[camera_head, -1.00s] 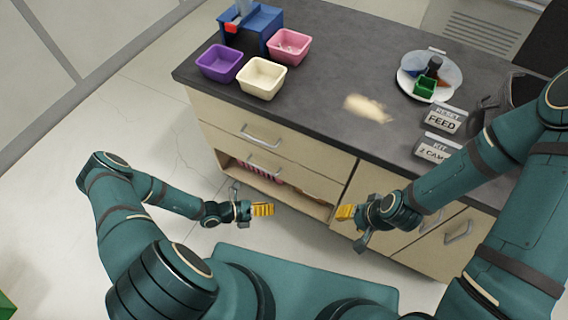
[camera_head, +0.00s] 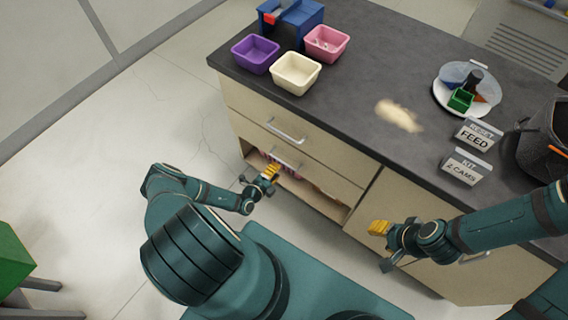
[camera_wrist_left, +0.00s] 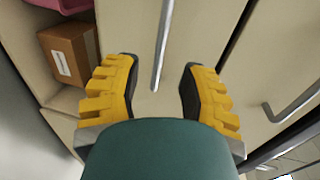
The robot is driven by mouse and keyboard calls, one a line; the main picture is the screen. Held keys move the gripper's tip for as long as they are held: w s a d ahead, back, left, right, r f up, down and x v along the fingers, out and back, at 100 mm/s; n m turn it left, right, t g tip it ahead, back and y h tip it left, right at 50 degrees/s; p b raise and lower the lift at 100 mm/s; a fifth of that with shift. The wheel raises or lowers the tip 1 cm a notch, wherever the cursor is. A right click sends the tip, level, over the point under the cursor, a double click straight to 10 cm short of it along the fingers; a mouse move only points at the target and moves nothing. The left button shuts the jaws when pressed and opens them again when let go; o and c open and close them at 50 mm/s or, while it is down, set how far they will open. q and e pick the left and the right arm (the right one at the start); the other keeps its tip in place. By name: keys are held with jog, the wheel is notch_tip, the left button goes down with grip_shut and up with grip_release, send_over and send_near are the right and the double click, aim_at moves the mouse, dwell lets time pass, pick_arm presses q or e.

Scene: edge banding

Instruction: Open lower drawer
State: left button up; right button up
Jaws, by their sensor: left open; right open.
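The lower drawer (camera_head: 322,183) is a beige front in the left part of the cabinet, under a similar upper drawer. It looks shut. Its metal bar handle (camera_head: 287,160) is just above my left gripper (camera_head: 270,172). In the left wrist view, my left gripper (camera_wrist_left: 160,65) is open, with a metal bar handle (camera_wrist_left: 162,45) running between its yellow fingers. Neither finger appears to touch the bar; the exact depth is hard to tell. My right gripper (camera_head: 378,228) is open and empty in front of the cabinet door to the right.
Below the drawers is an open shelf holding a brown box (camera_wrist_left: 70,50) and a pink item (camera_wrist_left: 70,5). The dark worktop (camera_head: 370,75) carries purple, cream and pink bins, a plate and label signs. Another handle (camera_wrist_left: 290,105) shows at the right.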

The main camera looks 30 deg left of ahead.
aim_at(283, 163)
pick_arm(q)
jog(key=b+x, duration=0.1)
jog(key=x, duration=0.5)
grip_shut()
